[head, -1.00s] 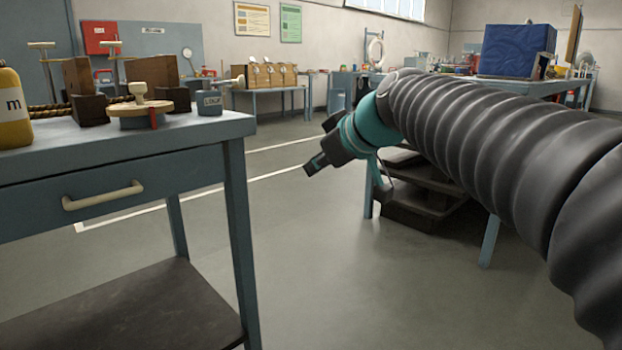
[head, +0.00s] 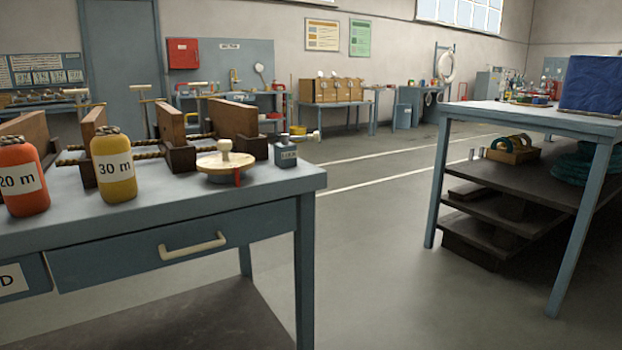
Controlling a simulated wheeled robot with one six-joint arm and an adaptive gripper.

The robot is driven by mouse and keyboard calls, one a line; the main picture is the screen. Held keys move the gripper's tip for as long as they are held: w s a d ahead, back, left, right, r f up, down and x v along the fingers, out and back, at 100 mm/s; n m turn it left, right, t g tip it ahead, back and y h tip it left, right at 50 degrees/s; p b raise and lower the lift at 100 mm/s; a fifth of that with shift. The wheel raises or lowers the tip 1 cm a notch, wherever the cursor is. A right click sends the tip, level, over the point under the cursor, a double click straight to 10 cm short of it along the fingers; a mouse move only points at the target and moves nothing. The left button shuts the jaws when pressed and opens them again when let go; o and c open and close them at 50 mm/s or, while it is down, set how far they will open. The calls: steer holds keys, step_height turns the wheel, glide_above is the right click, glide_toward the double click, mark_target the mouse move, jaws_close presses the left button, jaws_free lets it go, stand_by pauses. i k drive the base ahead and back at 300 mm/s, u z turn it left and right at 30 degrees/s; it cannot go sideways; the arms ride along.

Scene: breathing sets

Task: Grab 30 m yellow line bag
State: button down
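The yellow line bag (head: 114,168) stands upright on the blue-grey workbench (head: 255,190) at the left. Its white label reads "30 m". An orange line bag (head: 22,178) stands to its left, its label reading "20 m", partly cut by the picture edge. The two bags are apart. My gripper and arm are not in the picture now.
Wooden blocks with rope (head: 180,145) stand behind the bags. A round wooden disc with a knob (head: 227,162) and a small dark blue labelled block (head: 286,153) are to their right. A shelved table (head: 515,115) stands at right. Open floor (head: 390,250) lies between the benches.

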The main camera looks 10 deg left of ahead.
mark_target(110, 149)
steer(key=u, duration=2.8)
steer(key=k, duration=1.25)
steer(key=u, duration=0.95)
steer(key=i, duration=0.7)
steer(key=z, duration=1)
steer(key=i, duration=1)
steer(key=z, duration=0.8)
